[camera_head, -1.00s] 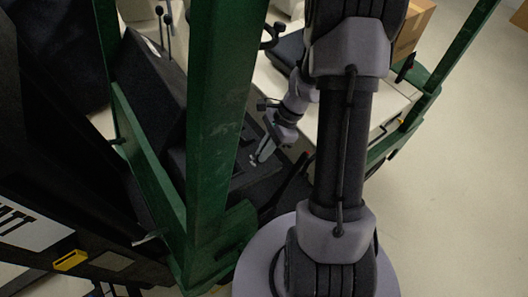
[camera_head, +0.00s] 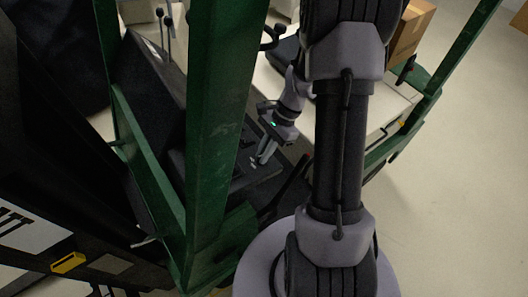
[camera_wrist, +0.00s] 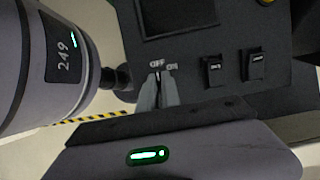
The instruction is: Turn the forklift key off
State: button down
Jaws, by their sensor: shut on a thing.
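The forklift's dark control panel (camera_wrist: 215,100) fills the upper part of the wrist view. Its key switch carries white OFF and ON labels (camera_wrist: 163,65). My gripper (camera_wrist: 159,75) has its fingertips together at the switch, just below the labels. It is shut on the key, which the fingers mostly hide. In the head view my gripper (camera_head: 262,161) reaches down to the panel (camera_head: 258,180), behind the green post; the key is too small to make out there.
Two black rocker switches (camera_wrist: 234,69) sit right of the key, and a dark screen (camera_wrist: 177,14) lies above it. Green forklift posts (camera_head: 216,110) stand close left of my arm. A steering wheel (camera_head: 271,38) is behind. Open floor (camera_head: 450,190) lies to the right.

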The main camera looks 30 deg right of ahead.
jog(key=c, duration=1.6)
grip_release()
jog(key=shift+o, duration=0.2)
jog(key=p+v, duration=0.1)
jog(key=v, duration=1.6)
